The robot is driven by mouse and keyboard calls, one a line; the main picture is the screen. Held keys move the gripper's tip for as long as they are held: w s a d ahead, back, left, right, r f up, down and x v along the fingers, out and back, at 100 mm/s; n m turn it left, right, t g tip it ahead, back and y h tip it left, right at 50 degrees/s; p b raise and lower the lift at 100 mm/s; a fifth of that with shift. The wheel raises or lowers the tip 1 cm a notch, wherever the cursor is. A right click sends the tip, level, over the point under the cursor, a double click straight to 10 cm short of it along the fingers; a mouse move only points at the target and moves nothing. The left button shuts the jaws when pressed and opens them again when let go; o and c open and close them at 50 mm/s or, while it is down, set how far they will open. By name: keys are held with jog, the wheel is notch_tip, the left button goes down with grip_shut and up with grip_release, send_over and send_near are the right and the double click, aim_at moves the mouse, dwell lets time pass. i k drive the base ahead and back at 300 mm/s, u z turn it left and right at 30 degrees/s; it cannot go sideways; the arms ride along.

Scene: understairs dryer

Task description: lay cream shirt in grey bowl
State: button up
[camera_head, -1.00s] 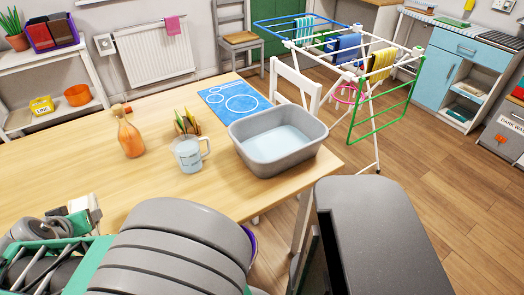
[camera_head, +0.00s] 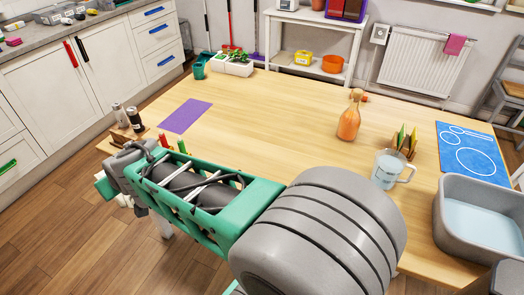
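The grey bowl (camera_head: 448,232) stands on the table at the right edge of the head view, partly cut off. It is a rectangular basin with a pale blue bottom, and no cloth shows in its visible part. My arm crosses the lower middle of the picture. My gripper (camera_head: 108,190) is at its far left end, by the table's left edge, well apart from the bowl.
The middle of the tabletop is clear.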

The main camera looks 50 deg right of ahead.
aim_at(479, 234)
jog(key=k, duration=1.3)
jog(key=z, duration=1.05)
